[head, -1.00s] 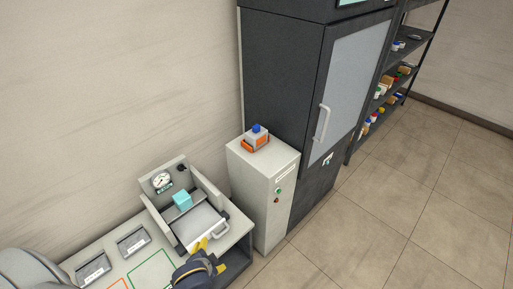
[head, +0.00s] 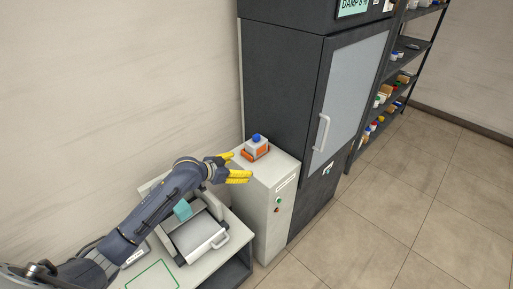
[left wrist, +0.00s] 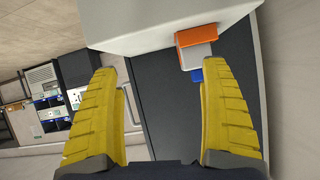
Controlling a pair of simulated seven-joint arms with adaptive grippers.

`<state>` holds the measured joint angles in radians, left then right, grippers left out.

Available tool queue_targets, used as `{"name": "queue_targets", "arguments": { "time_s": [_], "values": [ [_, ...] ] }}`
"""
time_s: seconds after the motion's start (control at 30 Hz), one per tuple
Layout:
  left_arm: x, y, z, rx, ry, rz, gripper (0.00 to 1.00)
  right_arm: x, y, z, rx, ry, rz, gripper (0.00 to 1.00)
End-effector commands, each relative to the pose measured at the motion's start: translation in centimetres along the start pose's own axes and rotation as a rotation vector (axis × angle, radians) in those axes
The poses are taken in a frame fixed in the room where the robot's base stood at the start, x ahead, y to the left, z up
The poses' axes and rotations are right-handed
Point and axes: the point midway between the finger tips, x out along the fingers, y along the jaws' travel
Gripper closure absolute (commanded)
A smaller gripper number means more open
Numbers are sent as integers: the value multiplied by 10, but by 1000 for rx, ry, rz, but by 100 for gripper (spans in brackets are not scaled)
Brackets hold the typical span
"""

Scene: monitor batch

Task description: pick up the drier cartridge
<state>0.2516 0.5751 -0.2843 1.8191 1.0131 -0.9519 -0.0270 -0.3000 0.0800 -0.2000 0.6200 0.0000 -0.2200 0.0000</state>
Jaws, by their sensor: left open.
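A small pale block with a blue cap and an orange base, which I take for the drier cartridge (head: 257,145), stands upright on top of the light grey cabinet (head: 262,173). My left gripper (head: 239,168), with yellow fingers, is open and empty at the cabinet's left front side, just short of the cartridge. In the left wrist view the cartridge (left wrist: 199,54) shows beyond the fingertips, nearer the right finger of my left gripper (left wrist: 165,76). It does not look touched. My right gripper is not in view.
A tall dark cabinet (head: 284,80) with a handled door stands right behind the cartridge. On the bench, left of the grey cabinet, a press-like fixture (head: 197,235) holds a teal block (head: 182,210), partly behind my left arm. Shelves (head: 400,75) stand at the back right. The floor at right is clear.

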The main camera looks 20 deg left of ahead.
Motion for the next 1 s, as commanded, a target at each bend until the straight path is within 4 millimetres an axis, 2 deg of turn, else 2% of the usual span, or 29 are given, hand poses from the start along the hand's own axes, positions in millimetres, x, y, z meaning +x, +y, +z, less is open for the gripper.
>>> {"name": "queue_targets", "arguments": {
  "time_s": [0.03, 0.1, 0.2, 0.33, 0.47, 0.57, 1.0],
  "values": [
    [0, -18, -15, -22, 23, -2, 20, 0, 0, 0, 0, 0, 0, 100],
    [0, -37, -33, -57, 54, 3, 20, 0, 0, 0, 0, 0, 0, 100],
    [-3, -58, -52, -98, 89, 5, 20, 0, 0, 0, 0, 0, 0, 100],
    [-5, -76, -67, -131, 116, 5, 20, 0, 0, 0, 0, 0, 0, 100],
    [1, -81, -74, -146, 127, 6, 20, 0, 0, 0, 0, 0, 0, 100],
    [14, -81, -77, -148, 130, 7, 20, 0, 0, 0, 0, 0, 0, 100],
    [90, -80, -85, -148, 127, 7, 20, 0, 0, 0, 0, 0, 0, 100]
  ]
}}
